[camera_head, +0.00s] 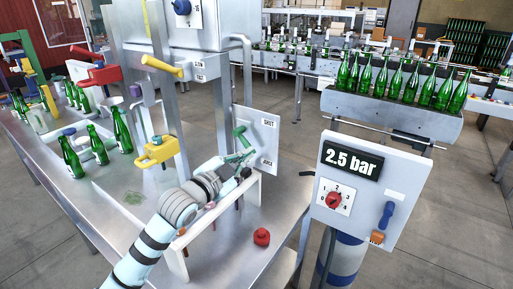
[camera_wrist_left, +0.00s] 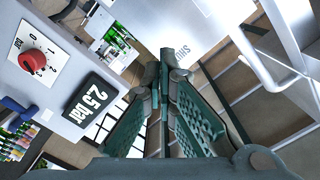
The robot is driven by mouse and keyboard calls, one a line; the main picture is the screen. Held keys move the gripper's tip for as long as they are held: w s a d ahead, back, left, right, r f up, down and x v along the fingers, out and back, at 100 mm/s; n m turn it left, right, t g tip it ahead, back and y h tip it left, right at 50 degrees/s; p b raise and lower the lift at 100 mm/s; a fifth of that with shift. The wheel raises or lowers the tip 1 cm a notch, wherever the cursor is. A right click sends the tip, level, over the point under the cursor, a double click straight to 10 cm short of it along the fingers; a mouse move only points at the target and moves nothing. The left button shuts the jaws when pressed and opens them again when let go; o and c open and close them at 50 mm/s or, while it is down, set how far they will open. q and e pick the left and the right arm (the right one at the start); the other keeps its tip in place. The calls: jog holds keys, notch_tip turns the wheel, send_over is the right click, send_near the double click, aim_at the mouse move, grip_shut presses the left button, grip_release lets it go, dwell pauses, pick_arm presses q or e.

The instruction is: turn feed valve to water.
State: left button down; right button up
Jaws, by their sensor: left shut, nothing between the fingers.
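The feed valve panel (camera_head: 262,135) is a pale plate with the labels SHUT at its upper right and JUICE at its lower right. No WATER label is readable. A green valve handle (camera_head: 241,137) sits on the left part of the panel and slants. My left gripper (camera_head: 245,157) is just below the handle, close to the panel; I cannot tell whether it touches the handle. In the left wrist view, my left gripper's dark green fingers (camera_wrist_left: 162,75) converge in front of the pale panel (camera_wrist_left: 185,25), with SHUT beside the tips. They are shut and empty. My right gripper is out of view.
A white rail (camera_head: 222,222) and a red knob (camera_head: 262,237) are on the steel table below my arm. A yellow clamp (camera_head: 157,151) and green bottles (camera_head: 98,145) stand left. A grey box (camera_head: 370,190) reading 2.5 bar, with a red dial, stands right.

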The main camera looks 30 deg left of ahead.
aim_at(246, 141)
pick_arm(q)
jog(key=w+f, duration=0.1)
jog(key=w, duration=0.1)
jog(key=w+a, duration=0.1)
jog(key=w, duration=0.2)
jog(key=w+f, duration=0.1)
jog(key=w, duration=0.2)
jog(key=shift+w+a+f, duration=0.25)
jog(key=shift+a+f, duration=0.2)
jog(key=shift+a, duration=0.1)
jog(key=shift+s+a, duration=0.15)
jog(key=shift+s, duration=0.05)
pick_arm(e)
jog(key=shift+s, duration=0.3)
pick_arm(q)
jog(key=shift+w+f, duration=0.1)
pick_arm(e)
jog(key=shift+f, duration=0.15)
pick_arm(q)
jog(key=shift+f+b, duration=0.1)
jog(key=shift+b, duration=0.35)
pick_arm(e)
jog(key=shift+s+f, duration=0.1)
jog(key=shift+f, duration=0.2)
